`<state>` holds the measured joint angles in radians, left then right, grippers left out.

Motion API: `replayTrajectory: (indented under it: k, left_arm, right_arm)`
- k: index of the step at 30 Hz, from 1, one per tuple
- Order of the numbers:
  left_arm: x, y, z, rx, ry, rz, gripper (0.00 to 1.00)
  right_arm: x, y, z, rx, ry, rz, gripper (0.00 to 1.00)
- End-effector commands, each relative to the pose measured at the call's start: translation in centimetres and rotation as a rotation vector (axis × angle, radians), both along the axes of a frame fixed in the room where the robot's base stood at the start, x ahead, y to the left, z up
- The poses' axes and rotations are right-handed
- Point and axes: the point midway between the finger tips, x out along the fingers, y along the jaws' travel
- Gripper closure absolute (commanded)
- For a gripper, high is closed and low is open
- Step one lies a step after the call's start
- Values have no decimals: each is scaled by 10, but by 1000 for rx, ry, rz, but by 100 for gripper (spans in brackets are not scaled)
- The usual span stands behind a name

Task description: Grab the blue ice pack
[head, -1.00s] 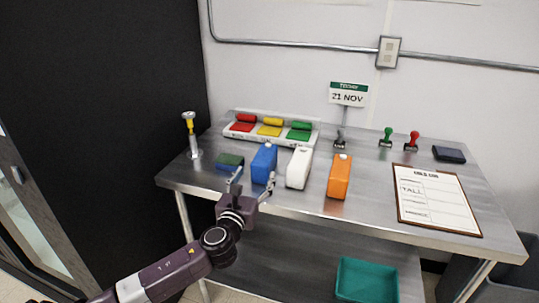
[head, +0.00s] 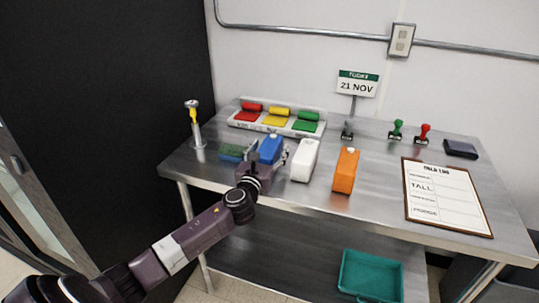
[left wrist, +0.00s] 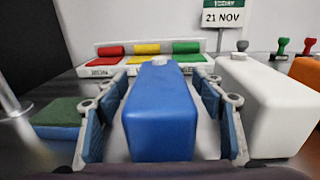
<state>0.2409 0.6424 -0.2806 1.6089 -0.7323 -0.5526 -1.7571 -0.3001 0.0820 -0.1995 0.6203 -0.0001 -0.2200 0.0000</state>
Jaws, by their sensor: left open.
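In the left wrist view the blue pack (left wrist: 161,115) fills the space between the two finger pads, with a small gap showing on each side. The gripper partly hides the pack's lower part in the head view. My right gripper is not in view.
The white pack (head: 304,160) stands close on the right, with an orange pack (head: 344,171) beyond it. The sponge (head: 232,152) lies close on the left. A tray (head: 250,124) with coloured pads is behind. A clipboard (head: 447,222) lies at right.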

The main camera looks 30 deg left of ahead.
Motion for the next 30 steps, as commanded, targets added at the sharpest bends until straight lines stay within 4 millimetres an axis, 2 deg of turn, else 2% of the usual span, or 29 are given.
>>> replayTrajectory:
  k: [8, 24, 30]
  left_arm:
    - [3, 1, 0, 1, 1, 0, 38]
    - [2, 1, 0, 1, 1, 0, 96]
    - [3, 1, 2, 2, -3, 0, 96]
  right_arm:
    - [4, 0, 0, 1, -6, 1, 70]
    - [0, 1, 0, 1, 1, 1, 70]
    - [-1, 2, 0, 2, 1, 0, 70]
